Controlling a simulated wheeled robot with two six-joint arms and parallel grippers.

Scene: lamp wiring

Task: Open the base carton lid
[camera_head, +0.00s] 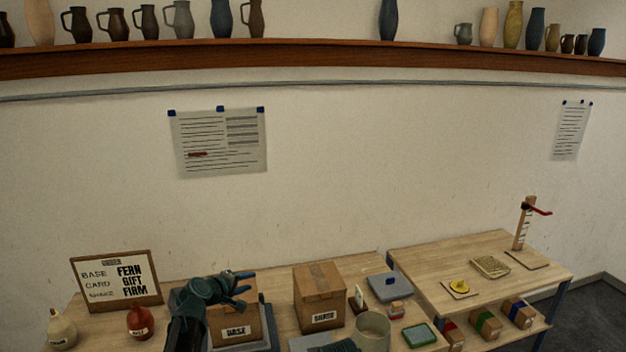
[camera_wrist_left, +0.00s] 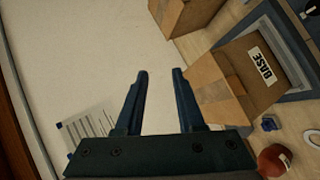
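The base carton (camera_head: 234,326) is a brown cardboard box with a BASE label on its front, standing on a grey tray at the left of the table. The fingertips look clear of the lid. My right gripper cannot be made out.
A second closed carton, labelled SHADE (camera_head: 320,292), stands to the right. A framed sign (camera_head: 117,279), a red bottle (camera_head: 140,320) and a cream bottle (camera_head: 62,328) stand at the left. A pale cylinder (camera_head: 371,330) is at the front. A side table (camera_head: 440,275) is at the right.

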